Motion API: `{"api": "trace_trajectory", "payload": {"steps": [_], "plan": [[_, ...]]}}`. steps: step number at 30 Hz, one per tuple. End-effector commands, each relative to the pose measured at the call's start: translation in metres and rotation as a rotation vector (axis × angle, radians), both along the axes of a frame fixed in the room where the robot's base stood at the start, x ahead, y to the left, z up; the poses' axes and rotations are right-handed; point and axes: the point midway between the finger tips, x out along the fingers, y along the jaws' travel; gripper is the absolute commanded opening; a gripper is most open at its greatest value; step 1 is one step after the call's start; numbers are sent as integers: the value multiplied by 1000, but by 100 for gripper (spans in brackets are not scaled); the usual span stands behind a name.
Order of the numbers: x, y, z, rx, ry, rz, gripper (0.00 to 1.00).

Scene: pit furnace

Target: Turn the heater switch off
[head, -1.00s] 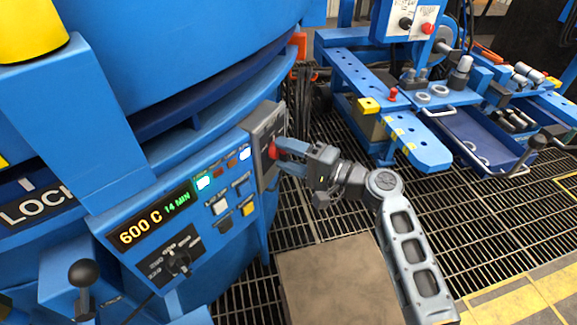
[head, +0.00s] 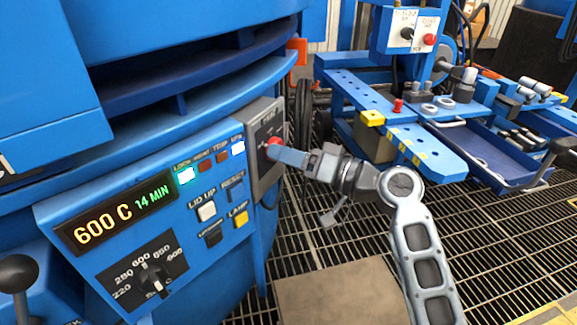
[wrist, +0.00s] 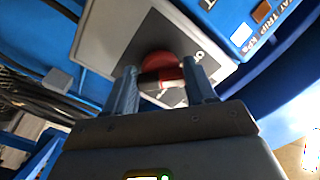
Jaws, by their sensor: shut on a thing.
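The heater switch is a grey box (head: 262,128) with a red handle (head: 274,143) on its dark face, at the right end of the blue control panel (head: 190,160). My gripper (head: 287,154) reaches it from the right. In the wrist view, the red handle (wrist: 163,68) lies between the two blue-grey fingers of my gripper (wrist: 160,70), which are shut on it. The fingers hide part of the handle and of the face markings, so I cannot tell its exact angle. The lit display (head: 125,215) reads 600 C and 14 MIN.
A temperature knob (head: 152,277) and several small buttons and lamps sit on the panel left of the switch. A black-ball lever (head: 18,273) stands at the lower left. A blue workbench (head: 385,120) with tools stands at the right. Grated floor lies below my arm.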

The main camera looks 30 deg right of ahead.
Motion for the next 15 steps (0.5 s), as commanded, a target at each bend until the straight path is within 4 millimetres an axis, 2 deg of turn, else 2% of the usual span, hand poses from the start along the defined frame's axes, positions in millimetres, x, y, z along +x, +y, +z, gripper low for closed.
{"api": "trace_trajectory", "payload": {"steps": [15], "plan": [[0, -1, -2, -54, -34, 1, 25]]}}
